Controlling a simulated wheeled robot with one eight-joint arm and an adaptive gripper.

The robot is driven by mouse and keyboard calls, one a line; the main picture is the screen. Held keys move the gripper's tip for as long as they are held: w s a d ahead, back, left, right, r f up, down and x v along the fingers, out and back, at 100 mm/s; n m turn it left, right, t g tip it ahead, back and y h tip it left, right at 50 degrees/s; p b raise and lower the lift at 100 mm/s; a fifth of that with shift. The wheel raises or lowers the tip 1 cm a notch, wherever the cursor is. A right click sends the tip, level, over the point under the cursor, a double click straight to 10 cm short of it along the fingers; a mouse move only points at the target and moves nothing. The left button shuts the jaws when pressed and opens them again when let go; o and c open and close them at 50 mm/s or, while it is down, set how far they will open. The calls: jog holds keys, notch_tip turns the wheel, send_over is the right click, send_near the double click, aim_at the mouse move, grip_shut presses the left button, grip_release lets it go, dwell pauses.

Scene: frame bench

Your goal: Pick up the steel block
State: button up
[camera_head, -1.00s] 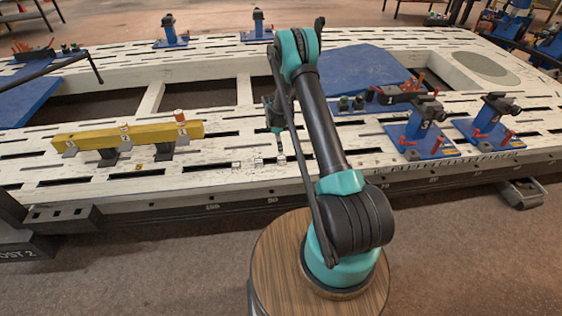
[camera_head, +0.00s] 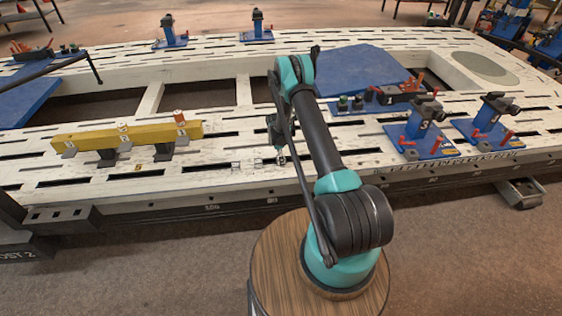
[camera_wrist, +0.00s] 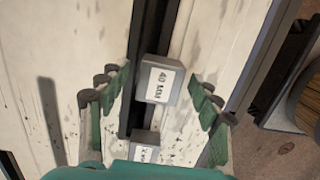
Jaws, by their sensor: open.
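A small grey metal block (camera_wrist: 166,75) with a white "40 MM" label sits over a dark slot in the bench top. A second grey labelled block (camera_wrist: 145,139) is just below it in the wrist view, partly cut off by my gripper body. My gripper (camera_wrist: 160,84) is open, with one green finger on each side of the "40 MM" block and gaps to both sides. In the head view my gripper (camera_head: 281,158) is low over the bench's front strip and mostly covers that block. The other small blocks (camera_head: 257,163) stand left of it.
The white slotted bench (camera_head: 215,181) spans the view. A yellow beam (camera_head: 100,138) rests on supports at left. Blue clamp stands (camera_head: 420,135) with red handles are at right. A blue plate (camera_head: 355,68) lies behind my arm. The front strip around my gripper is otherwise fairly clear.

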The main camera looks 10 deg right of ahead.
grip_shut()
dwell(0.4)
jog(key=shift+r, duration=0.15)
notch_tip(320, 180, up, 20)
jog(key=s+d+r+m, duration=0.2)
jog(key=s+r+m, duration=0.2)
jog(key=s+m, duration=0.4)
jog(key=s+d+r+m+g+y, duration=0.1)
jog(key=s+r+m, duration=0.3)
jog(key=s+m, duration=0.4)
jog(key=shift+d+r+m, duration=0.4)
jog(key=shift+d+m, duration=0.1)
jog(key=shift+m, duration=0.5)
